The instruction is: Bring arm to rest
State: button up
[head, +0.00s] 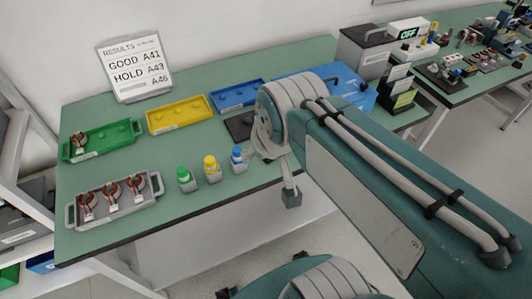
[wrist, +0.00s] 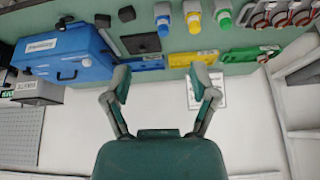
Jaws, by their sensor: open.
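My gripper (wrist: 163,84) is open in the wrist view, its two fingers apart with nothing between them. In the head view my arm reaches in from the right over the bench's front edge and hides most of the gripper. A grey tray (head: 119,221) at the bench's front left holds three copper-wound stators (head: 111,196). A green tray (head: 113,142) behind it holds one stator (head: 78,142). A yellow tray (head: 178,114) and a blue tray (head: 236,95) look empty.
Green (head: 183,176), yellow (head: 211,167) and blue (head: 238,158) capped pieces stand in a row on the bench (head: 160,225). A results sign (head: 134,70) stands at the back. A blue case (wrist: 66,52) is right of the trays in the head view. A second bench (head: 462,85) stands farther right.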

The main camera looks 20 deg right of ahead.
jog(key=shift+s+f+n+t, duration=0.1)
jog(key=shift+s+n+t, duration=0.25)
jog(key=shift+s, duration=0.85)
dwell(0.4)
